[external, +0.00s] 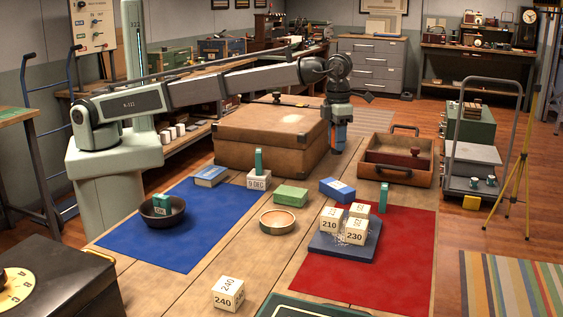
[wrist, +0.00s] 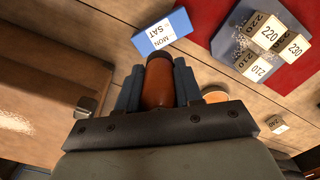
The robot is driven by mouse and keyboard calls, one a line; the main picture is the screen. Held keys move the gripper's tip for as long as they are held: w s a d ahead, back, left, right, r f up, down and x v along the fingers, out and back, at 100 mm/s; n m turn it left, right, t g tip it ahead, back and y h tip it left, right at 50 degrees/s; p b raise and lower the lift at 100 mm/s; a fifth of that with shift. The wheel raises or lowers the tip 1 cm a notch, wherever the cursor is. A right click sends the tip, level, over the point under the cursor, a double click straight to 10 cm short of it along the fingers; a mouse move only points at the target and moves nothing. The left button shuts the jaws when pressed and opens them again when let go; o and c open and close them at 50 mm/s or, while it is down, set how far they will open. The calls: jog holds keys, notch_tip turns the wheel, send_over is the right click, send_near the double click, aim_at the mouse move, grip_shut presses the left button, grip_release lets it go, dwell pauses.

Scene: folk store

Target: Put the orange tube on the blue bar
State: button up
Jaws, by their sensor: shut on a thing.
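An orange-brown tube (wrist: 158,82) sits between the two blue fingers of my gripper (wrist: 158,88) in the wrist view. My gripper is shut on it. In the external view my gripper (external: 338,140) points down at the right end of the brown case, and the tube is hard to make out between the fingers. A blue bar (external: 337,189) with white lettered sides lies on the wooden table, in front of my gripper and apart from it. In the wrist view the bar (wrist: 161,33) shows MON and SAT on its side, beyond the fingertips.
The closed brown case (external: 268,140) stands beside my gripper, and an open wooden box (external: 398,160) is to the right. Numbered cubes (external: 355,230) sit on a blue slab (external: 345,245). A green block (external: 291,196) and a round tan dish (external: 278,220) lie near the bar.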

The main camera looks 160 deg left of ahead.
jog(key=shift+w+a+r+n, duration=0.3)
jog(key=shift+w+a, duration=0.15)
jog(key=shift+a, duration=0.05)
jog(key=shift+s+d+f+n, duration=0.15)
jog(key=shift+d+n, duration=0.05)
jog(key=shift+n, duration=0.1)
jog(key=shift+f, duration=0.25)
send_near(337, 185)
jog(key=shift+a+f, duration=0.2)
jog(key=shift+f, duration=2.4)
jog(key=shift+f, duration=0.1)
jog(key=o, duration=0.8)
notch_tip(337, 185, up, 12)
jog(key=shift+r, duration=0.1)
